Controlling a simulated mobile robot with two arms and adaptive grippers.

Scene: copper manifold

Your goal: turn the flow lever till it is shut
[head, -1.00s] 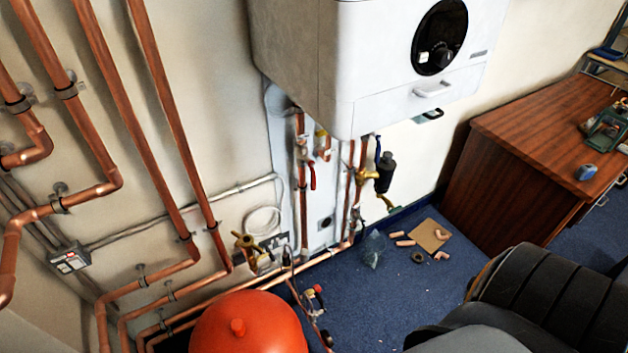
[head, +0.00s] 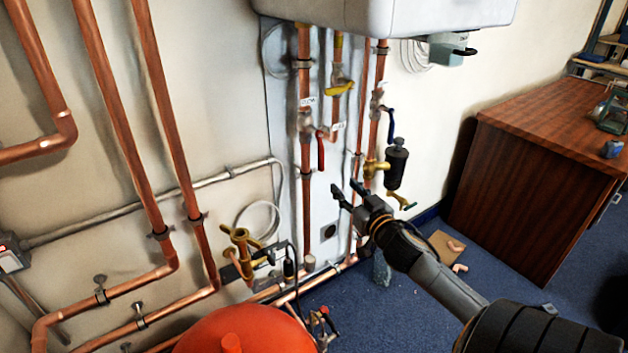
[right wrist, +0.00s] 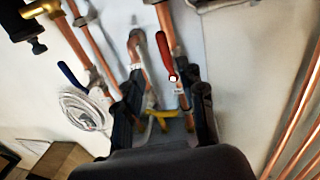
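The flow lever (head: 321,150) is red and hangs down beside its copper pipe, roughly in line with it, under the boiler. A small white tag (head: 307,101) sits by its valve. My right gripper (head: 348,193) is open and empty, a little below and to the right of the lever, apart from it. In the right wrist view the red lever (right wrist: 165,52) shows beyond the gap between the two spread fingers (right wrist: 165,108). My left gripper is not in view.
A yellow lever (head: 340,89) and a blue lever (head: 390,125) sit on neighbouring pipes. A black cylinder (head: 396,163) on a brass fitting stands right of the gripper. A brass valve (head: 242,252) and a red vessel (head: 245,330) are lower left.

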